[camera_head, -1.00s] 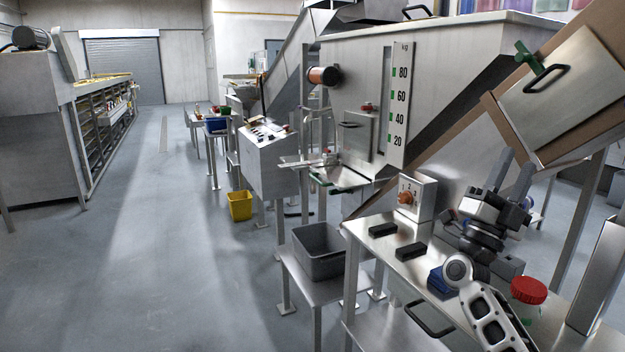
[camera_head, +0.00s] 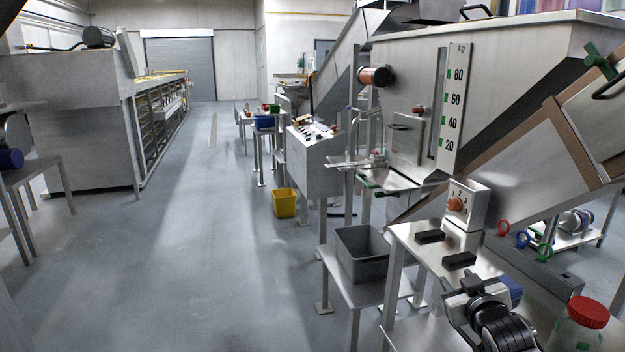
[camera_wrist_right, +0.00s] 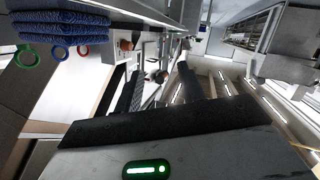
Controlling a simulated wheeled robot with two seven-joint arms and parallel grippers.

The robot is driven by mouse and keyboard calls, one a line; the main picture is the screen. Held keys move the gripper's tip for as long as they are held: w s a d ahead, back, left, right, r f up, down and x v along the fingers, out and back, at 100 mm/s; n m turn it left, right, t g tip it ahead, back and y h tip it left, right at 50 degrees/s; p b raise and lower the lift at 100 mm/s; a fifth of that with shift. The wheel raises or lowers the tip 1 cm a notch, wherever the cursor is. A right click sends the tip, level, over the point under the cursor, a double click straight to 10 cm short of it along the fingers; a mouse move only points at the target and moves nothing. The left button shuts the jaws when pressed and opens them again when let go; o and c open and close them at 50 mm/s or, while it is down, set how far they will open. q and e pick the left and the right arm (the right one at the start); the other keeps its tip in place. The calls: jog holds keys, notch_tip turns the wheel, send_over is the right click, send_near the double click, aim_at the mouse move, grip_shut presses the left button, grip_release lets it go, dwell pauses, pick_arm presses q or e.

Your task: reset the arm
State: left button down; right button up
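My right gripper (camera_head: 472,288) is low over the steel bench at the bottom right of the head view. Its fingers are hard to make out there. In the right wrist view my right gripper (camera_wrist_right: 158,78) shows two dark fingers standing apart with nothing held between them. My left gripper is not in view.
The steel bench (camera_head: 412,240) bears two black blocks, a dial box (camera_head: 467,205) and a red-lidded jar (camera_head: 580,325). Red, blue and green rings (camera_head: 545,252) stand behind. A grey bin (camera_head: 362,254) sits left of the bench. The floor at left centre is clear.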

jog(key=s+a+f+g+y, duration=0.1)
jog(key=s+a+f, duration=0.4)
jog(key=s+f, duration=0.25)
jog(key=s+a+f+g+y, duration=0.1)
jog(key=s+a+f+g, duration=0.1)
jog(key=s+a+f, duration=0.55)
jog(key=s+a+f+g+y, duration=0.1)
jog(key=s, duration=0.8)
jog(key=s+a+f+g, duration=0.1)
jog(key=s+a, duration=0.1)
jog(key=s, duration=0.7)
jog(key=shift+s+a+f+y, duration=0.25)
jog(key=shift+s+a+y, duration=0.05)
jog(key=shift+s+y, duration=0.1)
